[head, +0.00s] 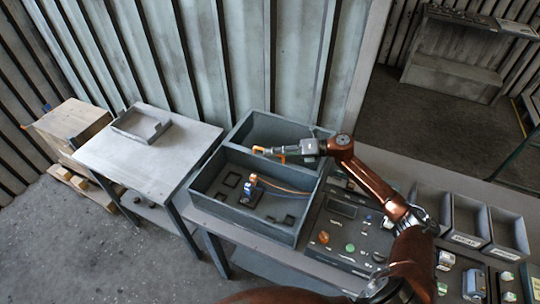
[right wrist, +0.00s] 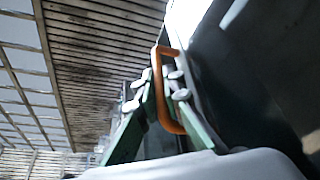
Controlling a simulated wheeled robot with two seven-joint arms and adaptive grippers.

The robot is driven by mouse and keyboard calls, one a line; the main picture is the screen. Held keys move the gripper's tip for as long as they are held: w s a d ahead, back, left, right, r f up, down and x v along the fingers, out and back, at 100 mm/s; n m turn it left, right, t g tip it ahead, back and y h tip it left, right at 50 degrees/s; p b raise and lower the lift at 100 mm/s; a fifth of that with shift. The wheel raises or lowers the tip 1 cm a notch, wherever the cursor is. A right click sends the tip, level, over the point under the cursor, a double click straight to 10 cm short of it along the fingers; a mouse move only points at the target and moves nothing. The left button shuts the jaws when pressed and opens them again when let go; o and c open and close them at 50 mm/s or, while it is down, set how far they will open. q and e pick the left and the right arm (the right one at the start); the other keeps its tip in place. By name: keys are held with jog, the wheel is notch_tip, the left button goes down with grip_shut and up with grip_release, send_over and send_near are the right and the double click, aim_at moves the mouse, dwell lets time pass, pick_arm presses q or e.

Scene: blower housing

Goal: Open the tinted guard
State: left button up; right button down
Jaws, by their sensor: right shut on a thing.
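The grey blower housing (head: 208,199) stands on the bench, with dark parts and a blue-and-white part (head: 249,189) visible inside its front section. An orange handle (head: 258,150) is over the middle of the housing. My right gripper (head: 284,152) reaches in from the right and is shut on this handle. In the right wrist view, the orange handle (right wrist: 159,88) passes between the fingers. A dark smooth surface, perhaps the tinted guard (right wrist: 245,75), fills the right of that view. The guard's outline and angle are hard to make out in the head view. My left gripper is out of view.
A control panel (head: 345,235) with coloured buttons lies right of the housing. Grey bins (head: 468,218) stand farther right. A side table (head: 165,160) with a grey tray (head: 142,128) is at left. A corrugated wall (head: 200,60) rises close behind the housing.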

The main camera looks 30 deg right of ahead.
jog(key=c, duration=2.3)
grip_release()
jog(key=shift+s+d, duration=0.1)
notch_tip(320, 180, up, 2)
jog(key=r, duration=0.1)
send_over(303, 161)
jog(key=shift+f, duration=0.25)
